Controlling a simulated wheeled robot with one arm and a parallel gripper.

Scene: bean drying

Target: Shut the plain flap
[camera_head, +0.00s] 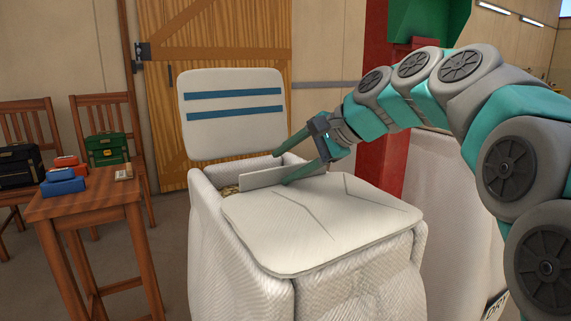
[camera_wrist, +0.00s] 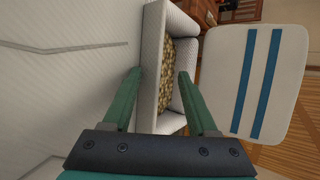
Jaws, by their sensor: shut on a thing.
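The white bulk sack (camera_head: 240,250) stands open in the middle of the head view, with beans (camera_wrist: 178,75) showing through a narrow gap at its top. The plain flap (camera_head: 320,225) is a white panel with faint creases, lying nearly flat over the front of the top. It fills the left of the wrist view (camera_wrist: 60,85). An upright white lip (camera_head: 275,176) runs along its far edge beside the gap. My gripper (camera_head: 296,160) is at this lip, its green fingers on either side, shut on it. The contact itself is partly hidden. The striped flap (camera_head: 232,113), with two blue bands, stands upright behind the gap.
A wooden stool (camera_head: 85,205) with blue and red boxes stands to the left. Two chairs with bags are behind it. A red post (camera_head: 400,150) and another pale sack (camera_head: 455,215) are to the right. A wooden door (camera_head: 215,40) is behind.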

